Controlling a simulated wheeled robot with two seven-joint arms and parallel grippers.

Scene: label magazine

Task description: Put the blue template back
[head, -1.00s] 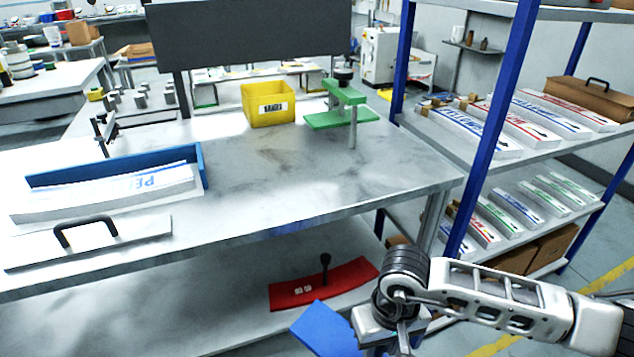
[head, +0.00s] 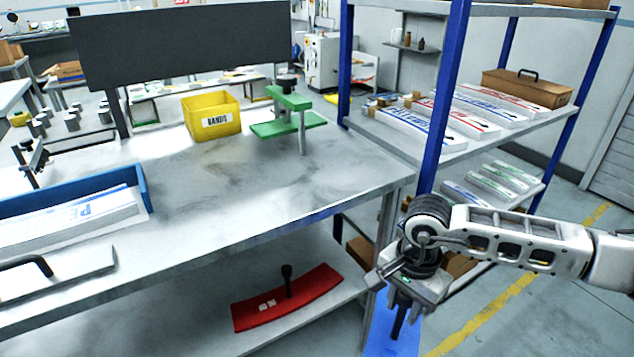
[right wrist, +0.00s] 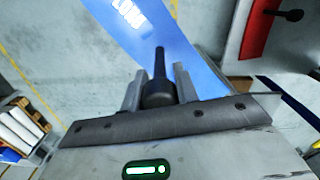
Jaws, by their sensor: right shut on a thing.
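The blue template (head: 379,335) is a flat blue plate with a black knob handle. My right gripper (head: 400,312) is shut on that handle and holds the template off the front of the bench, right of the lower shelf. The lower part of the template is cut off by the picture's bottom edge. In the right wrist view the blue template (right wrist: 185,50), with white lettering, shows beyond the fingers (right wrist: 158,88), and the dark handle stands between them. My left gripper is not in view.
A red template (head: 318,291) with a black handle lies on the bench's lower shelf (head: 215,338), with bare shelf to its left. The bench top (head: 250,185) carries a yellow bin (head: 212,124), a green press (head: 288,128) and a blue tray (head: 142,190). A blue rack post (head: 441,110) stands right.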

